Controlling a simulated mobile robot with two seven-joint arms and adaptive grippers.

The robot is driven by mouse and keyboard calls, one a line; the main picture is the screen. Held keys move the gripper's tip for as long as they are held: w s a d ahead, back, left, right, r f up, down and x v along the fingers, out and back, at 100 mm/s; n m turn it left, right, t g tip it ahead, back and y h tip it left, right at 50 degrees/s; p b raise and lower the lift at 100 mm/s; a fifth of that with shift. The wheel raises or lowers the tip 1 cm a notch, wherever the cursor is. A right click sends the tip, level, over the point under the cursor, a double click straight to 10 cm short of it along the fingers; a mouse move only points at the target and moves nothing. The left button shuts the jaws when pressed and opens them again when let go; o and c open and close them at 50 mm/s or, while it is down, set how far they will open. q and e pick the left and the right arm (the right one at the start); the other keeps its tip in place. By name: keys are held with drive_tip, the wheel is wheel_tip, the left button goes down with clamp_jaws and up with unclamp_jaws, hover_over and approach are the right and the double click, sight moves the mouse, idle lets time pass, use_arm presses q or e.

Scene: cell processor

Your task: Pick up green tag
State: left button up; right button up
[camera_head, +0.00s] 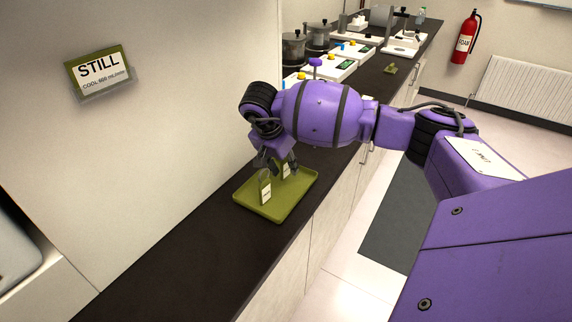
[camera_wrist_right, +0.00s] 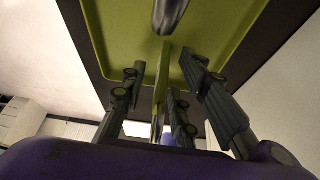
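A green tag (camera_wrist_right: 161,82) shows nearly edge-on in the right wrist view, as a thin upright strip between my right gripper's fingers. In the head view the right gripper (camera_head: 277,163) points down over the back of the green tray (camera_head: 281,208). A small white-labelled piece (camera_head: 286,170), apparently the tag, is partly hidden by the fingers there. My left gripper is not in view.
The tray rests on a dark counter (camera_head: 190,268), clear at its near end. A green STILL sign (camera_head: 98,70) hangs on the left wall. Pots (camera_head: 293,50) and white devices (camera_head: 345,52) stand farther back. A small green piece (camera_head: 390,68) lies on the counter.

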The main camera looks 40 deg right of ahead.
clamp_jaws()
drive_tip(key=shift+r, duration=0.15)
drive_tip(key=shift+r, duration=0.55)
drive_tip(key=s+d+r, duration=0.1)
drive_tip(key=s+r, duration=1)
drive_tip(key=s, duration=0.3)
drive_tip(key=shift+d+r+b, duration=0.35)
drive_tip(key=shift+b, duration=0.1)
